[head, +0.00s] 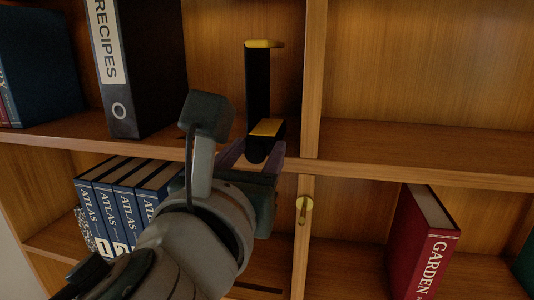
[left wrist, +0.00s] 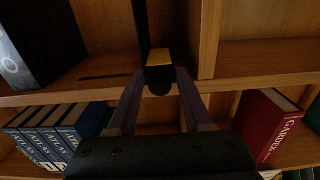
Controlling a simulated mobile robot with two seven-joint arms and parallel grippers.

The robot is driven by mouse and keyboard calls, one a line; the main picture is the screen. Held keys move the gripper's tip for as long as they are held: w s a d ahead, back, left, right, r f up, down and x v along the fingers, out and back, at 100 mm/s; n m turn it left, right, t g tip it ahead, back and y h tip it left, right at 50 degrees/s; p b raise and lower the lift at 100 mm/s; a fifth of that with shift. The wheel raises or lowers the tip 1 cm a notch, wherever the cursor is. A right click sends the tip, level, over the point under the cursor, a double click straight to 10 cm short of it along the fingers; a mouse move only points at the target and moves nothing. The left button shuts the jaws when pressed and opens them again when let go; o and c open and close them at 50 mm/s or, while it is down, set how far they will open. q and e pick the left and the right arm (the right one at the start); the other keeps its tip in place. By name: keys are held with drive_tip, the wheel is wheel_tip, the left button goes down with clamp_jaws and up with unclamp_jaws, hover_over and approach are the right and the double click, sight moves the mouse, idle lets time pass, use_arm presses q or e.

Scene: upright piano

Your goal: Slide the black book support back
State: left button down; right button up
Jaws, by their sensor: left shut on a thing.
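The black book support (head: 258,95) stands upright on the upper shelf, close to the vertical divider, with yellow pieces at its top and near its base. It also shows in the left wrist view (left wrist: 158,75), where its top is cut off. My left gripper (head: 256,158) comes from below and in front. Its two fingers sit on either side of the support's rounded front end, and it is shut on it. In the left wrist view the fingers (left wrist: 158,88) flank that end. My right gripper is not in view.
A black RECIPES binder (head: 145,70) stands left of the support on the same shelf. A wooden divider (head: 313,80) rises just right of it. Blue atlases (head: 125,195) and a red GARDEN book (head: 425,240) stand on the lower shelf.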

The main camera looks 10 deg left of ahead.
use_arm(q)
drive_tip(key=shift+d, duration=0.6)
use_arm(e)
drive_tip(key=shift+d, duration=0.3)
use_arm(q)
drive_tip(key=c, duration=0.6)
unclamp_jaws()
drive_tip(key=shift+a, duration=0.1)
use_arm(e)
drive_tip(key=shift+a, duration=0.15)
use_arm(q)
drive_tip(key=s+b, duration=0.2)
drive_tip(key=s, duration=0.8)
drive_tip(key=shift+a, duration=0.2)
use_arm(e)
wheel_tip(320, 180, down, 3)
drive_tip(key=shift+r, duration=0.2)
